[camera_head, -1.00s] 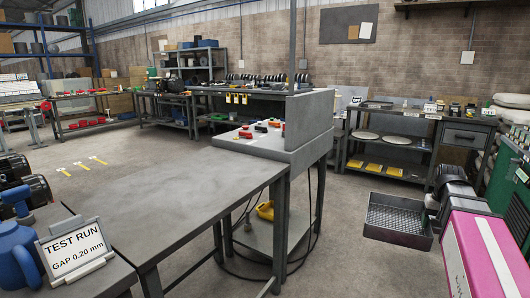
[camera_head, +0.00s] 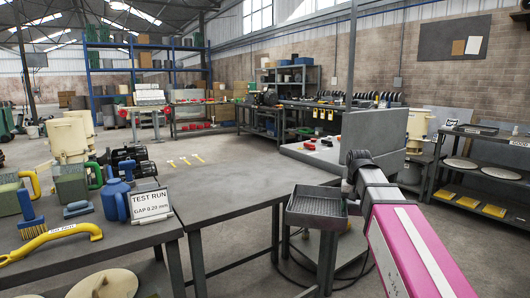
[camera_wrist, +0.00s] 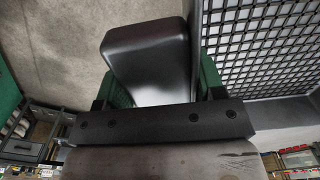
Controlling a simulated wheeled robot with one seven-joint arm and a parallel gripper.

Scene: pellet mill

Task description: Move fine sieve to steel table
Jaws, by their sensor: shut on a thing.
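The fine sieve (camera_head: 317,207) is a dark grey square tray with a mesh floor. My gripper (camera_head: 350,190) is shut on its handle and holds it in the air, roughly level. In the wrist view, the green fingers of my gripper (camera_wrist: 163,80) clasp the smooth dark handle, and the sieve's mesh (camera_wrist: 265,45) fills the upper right. The steel table (camera_head: 235,180) has a bare grey top in the middle of the head view. The sieve appears at its right end, partly overlapping it in the picture; the gap between them cannot be judged.
A control desk with an upright panel (camera_head: 375,135) stands behind the sieve. On the left, a bench holds a test run sign (camera_head: 144,203), a blue jug (camera_head: 115,200), a brush and a yellow-handled tool (camera_head: 50,240). A rack with round sieves (camera_head: 460,163) stands at right.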

